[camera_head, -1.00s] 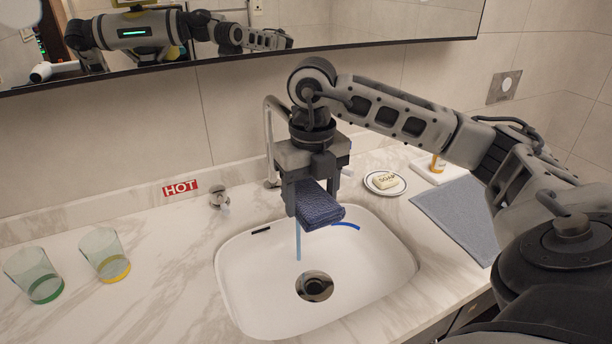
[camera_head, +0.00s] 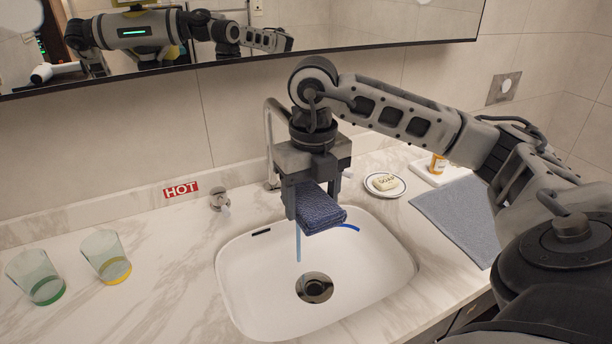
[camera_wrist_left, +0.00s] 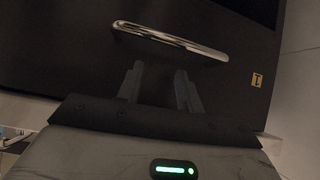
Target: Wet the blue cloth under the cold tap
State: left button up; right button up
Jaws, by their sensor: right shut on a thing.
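The folded dark blue cloth (camera_head: 318,209) hangs over the back part of the white sink basin (camera_head: 250,290). My right gripper (camera_head: 315,192) is shut on it from above. A thin blue stream of water (camera_head: 298,243) shows below the cloth's left side and falls toward the drain. The tap's spout (camera_head: 270,140) rises behind my right gripper, which hides part of it. A tap handle (camera_head: 219,198) stands at left by a red HOT label (camera_head: 181,189). My left gripper (camera_wrist_left: 158,85) is in the left wrist view, its two fingers apart with nothing between them.
Two glasses, one green-based (camera_head: 38,277) and one yellow-based (camera_head: 106,257), stand left of the sink. A soap dish (camera_head: 396,192), a tray with an orange bottle (camera_head: 437,168) and a grey-blue mat (camera_head: 459,217) lie at right. A dark panel with a metal handle (camera_wrist_left: 170,40) faces my left gripper.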

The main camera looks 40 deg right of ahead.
aim_at(315, 215)
pick_arm(q)
jog(key=shift+r+p, duration=0.85)
jog(key=shift+r, duration=0.25)
pick_arm(e)
jog(key=shift+s+a+r, duration=0.6)
jog(key=shift+s+r, duration=0.15)
jog(key=shift+s+a+r, duration=0.55)
jog(key=shift+s+r, duration=0.2)
